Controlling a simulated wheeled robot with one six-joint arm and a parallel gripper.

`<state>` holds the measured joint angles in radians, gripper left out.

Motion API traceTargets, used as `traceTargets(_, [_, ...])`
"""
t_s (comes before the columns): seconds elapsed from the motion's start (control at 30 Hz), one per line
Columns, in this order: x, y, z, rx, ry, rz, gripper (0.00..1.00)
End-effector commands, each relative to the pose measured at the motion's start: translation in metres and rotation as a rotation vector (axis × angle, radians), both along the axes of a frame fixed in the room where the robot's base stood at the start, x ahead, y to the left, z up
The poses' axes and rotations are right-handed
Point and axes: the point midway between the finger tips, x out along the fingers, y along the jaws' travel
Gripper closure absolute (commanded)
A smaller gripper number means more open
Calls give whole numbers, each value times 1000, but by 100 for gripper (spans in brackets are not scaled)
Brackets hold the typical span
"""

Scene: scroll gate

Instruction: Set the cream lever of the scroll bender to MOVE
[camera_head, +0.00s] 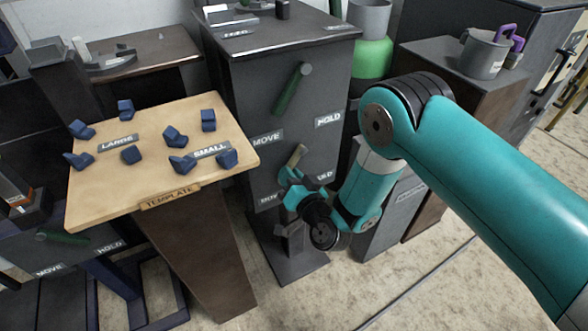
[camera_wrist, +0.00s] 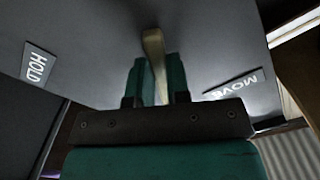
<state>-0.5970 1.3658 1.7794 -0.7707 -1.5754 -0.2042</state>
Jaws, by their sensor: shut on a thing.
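The cream lever (camera_head: 297,156) is on the front of the dark grey scroll bender (camera_head: 290,133). It slants from upper right down to lower left, and its lower end is hidden by my gripper (camera_head: 291,180). In the wrist view the cream lever (camera_wrist: 153,45) runs down between the two green fingers of my gripper (camera_wrist: 157,82), which are shut on it. In the head view the lower HOLD plate (camera_head: 325,177) is partly covered by my gripper.
A green lever (camera_head: 293,88) sits higher on the same cabinet, with its own MOVE (camera_head: 267,138) and HOLD (camera_head: 329,119) plates. A wooden template table (camera_head: 110,205) with several blue blocks stands close on the left. A grey box (camera_head: 395,210) stands right of my gripper.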

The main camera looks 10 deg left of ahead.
Motion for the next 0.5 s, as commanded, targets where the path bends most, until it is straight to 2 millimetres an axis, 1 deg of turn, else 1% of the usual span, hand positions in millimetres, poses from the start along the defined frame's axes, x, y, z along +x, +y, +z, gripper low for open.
traceTargets(0.03, [0, 0, 3, 13, 7, -2, 100])
traceTargets(0.5, [-2, 3, 3, 54, 34, -2, 100])
